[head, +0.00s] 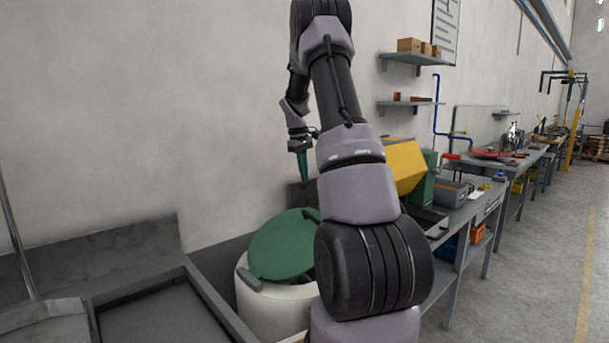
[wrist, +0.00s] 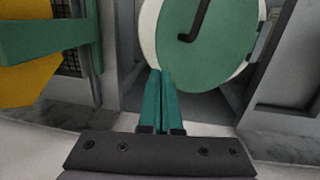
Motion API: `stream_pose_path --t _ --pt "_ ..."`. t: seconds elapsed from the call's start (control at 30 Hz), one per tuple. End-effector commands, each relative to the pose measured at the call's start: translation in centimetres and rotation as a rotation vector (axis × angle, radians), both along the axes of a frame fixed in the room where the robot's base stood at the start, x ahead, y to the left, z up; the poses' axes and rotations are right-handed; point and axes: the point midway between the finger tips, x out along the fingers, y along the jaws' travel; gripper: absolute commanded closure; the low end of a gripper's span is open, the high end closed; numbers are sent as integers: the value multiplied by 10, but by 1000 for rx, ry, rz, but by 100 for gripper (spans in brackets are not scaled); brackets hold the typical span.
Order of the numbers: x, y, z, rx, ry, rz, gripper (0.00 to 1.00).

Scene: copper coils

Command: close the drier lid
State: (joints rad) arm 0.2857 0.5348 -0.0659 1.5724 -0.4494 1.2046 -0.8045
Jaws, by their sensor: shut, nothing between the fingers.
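The drier (head: 270,310) is a white round tub at the lower middle of the head view. Its round green lid (head: 285,245) lies over the tub's top and looks tilted, with a grey bracket at its lower left edge. My arm hides the right side of lid and tub, so I cannot tell how wide any gap is. In the wrist view the lid (wrist: 205,45) shows a black bent handle (wrist: 195,22) and a white rim beside it. My gripper (head: 304,178) has green fingers, shut and empty, above the lid in the head view. The fingertips (wrist: 159,74) overlap the lid's edge in the wrist view; contact is unclear.
A grey sink-like bench (head: 150,310) stands left of the drier. A yellow and green machine (head: 405,165) and a workbench (head: 465,205) stand to the right. Wall shelves (head: 415,58) hang above. The wall is close behind; open floor (head: 540,270) lies at right.

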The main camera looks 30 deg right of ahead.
Motion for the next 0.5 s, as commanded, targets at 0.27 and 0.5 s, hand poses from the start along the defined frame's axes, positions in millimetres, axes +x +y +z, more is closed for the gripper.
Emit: stream_pose_path --t 0.27,0.5 --pt "-3 -8 -62 2 6 1 100" --pt "-4 -12 -95 3 3 0 100"
